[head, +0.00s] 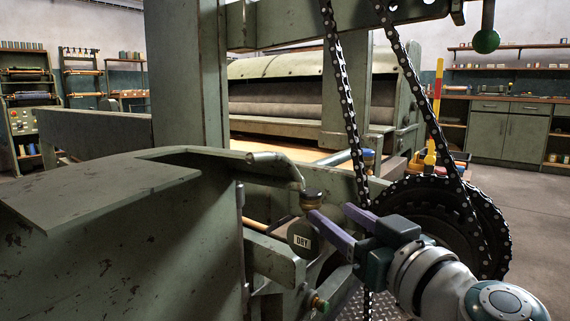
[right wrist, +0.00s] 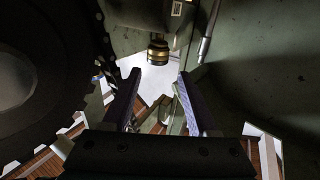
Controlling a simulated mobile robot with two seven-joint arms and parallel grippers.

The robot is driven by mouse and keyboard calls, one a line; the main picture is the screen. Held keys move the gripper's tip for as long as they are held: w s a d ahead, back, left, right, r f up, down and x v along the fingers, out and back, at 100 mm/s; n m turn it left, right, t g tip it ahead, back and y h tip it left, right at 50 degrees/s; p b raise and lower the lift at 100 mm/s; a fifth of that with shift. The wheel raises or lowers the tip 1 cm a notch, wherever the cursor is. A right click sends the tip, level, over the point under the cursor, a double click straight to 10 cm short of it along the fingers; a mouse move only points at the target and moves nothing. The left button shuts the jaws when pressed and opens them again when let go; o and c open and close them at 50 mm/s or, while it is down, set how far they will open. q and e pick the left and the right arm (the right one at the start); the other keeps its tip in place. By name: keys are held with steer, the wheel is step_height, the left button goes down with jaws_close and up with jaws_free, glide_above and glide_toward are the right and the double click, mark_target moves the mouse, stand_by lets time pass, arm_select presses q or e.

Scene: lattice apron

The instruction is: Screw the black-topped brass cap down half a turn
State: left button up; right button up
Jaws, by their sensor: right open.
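The brass cap with a black top (head: 312,194) sits on the green machine, just below the end of a curved pipe. In the right wrist view the brass cap (right wrist: 158,49) shows beyond the fingertips, roughly centred between them in the picture. My right gripper (head: 330,211) reaches in from the right with its purple fingers just to the right of and slightly below the cap. It is open, and nothing is between the fingers (right wrist: 160,80). In the head view the near finger tip lies close to the cap; I cannot tell whether it touches. My left gripper is not in view.
A dark round tag marked "UBY" (head: 303,238) hangs just below the cap. A black chain (head: 342,85) runs down behind my right gripper to a large toothed wheel (head: 420,203). A broad green guard (head: 110,200) fills the left. Open floor (head: 535,225) lies at right.

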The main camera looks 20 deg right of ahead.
mark_target(316, 199)
steer(key=w+b, duration=0.1)
steer(key=w, duration=0.1)
steer(key=w+b, duration=0.1)
steer(key=w, duration=0.2)
steer(key=w+a+b, duration=0.1)
steer(key=w, duration=0.2)
steer(key=shift+w+b, duration=0.15)
steer(key=shift+b, duration=0.15)
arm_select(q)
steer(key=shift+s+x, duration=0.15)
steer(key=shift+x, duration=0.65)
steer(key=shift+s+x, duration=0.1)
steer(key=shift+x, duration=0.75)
arm_select(e)
steer(key=shift+w+r, duration=0.15)
steer(key=shift+w, duration=0.35)
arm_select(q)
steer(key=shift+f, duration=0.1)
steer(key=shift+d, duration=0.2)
arm_select(e)
jaws_close()
